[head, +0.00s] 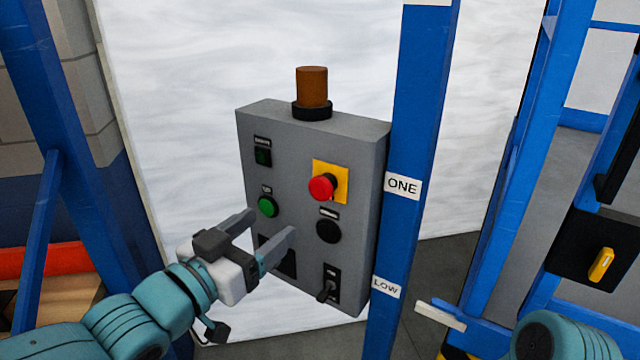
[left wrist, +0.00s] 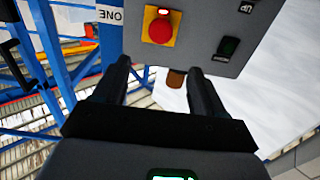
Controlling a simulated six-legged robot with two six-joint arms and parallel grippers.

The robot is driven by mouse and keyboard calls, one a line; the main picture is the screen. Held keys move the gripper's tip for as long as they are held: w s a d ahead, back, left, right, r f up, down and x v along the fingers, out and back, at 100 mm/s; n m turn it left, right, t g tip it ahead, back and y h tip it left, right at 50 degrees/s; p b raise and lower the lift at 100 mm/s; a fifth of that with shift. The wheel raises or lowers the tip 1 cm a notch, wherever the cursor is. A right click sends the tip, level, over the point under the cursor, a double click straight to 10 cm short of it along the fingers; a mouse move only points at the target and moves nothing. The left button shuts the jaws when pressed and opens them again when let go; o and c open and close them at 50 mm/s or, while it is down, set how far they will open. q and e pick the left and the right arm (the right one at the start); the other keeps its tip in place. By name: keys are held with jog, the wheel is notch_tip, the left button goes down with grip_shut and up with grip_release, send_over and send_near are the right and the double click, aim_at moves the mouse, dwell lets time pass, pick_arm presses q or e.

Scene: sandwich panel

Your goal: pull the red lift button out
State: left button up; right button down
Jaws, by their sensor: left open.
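The red button (head: 322,187) is a round mushroom head on a yellow square plate (head: 341,178), on the front of a grey control box (head: 292,160). It also shows in the left wrist view (left wrist: 160,29), near the top. My left gripper (head: 271,222) is open and empty, with its two fingers apart. In the head view it is below and to the left of the red button, over the lower part of the box front. In the left wrist view the button appears beyond and between the fingertips, not touched. My right gripper is not in view.
The box also carries a green button (head: 267,207), a black knob (head: 329,230), a toggle switch (head: 327,288) and an orange beacon (head: 312,88) on top. A blue post (head: 412,130) stands close at its right. A yellow-handled switch (head: 601,264) is at far right.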

aim_at(317, 189)
pick_arm(q)
jog(key=p+x, duration=0.4)
jog(key=x, duration=1.1)
jog(key=shift+w+d+f, duration=0.1)
jog(key=shift+w+d, duration=0.1)
grip_shut()
jog(key=shift+s+a+f+b, duration=0.25)
jog(key=shift+s+f+b, duration=0.05)
jog(key=shift+b, duration=0.7)
jog(key=shift+s+a+r+b, duration=0.1)
jog(key=shift+s+a+b, duration=0.05)
jog(key=shift+s+b, duration=0.15)
jog(key=shift+r, duration=0.15)
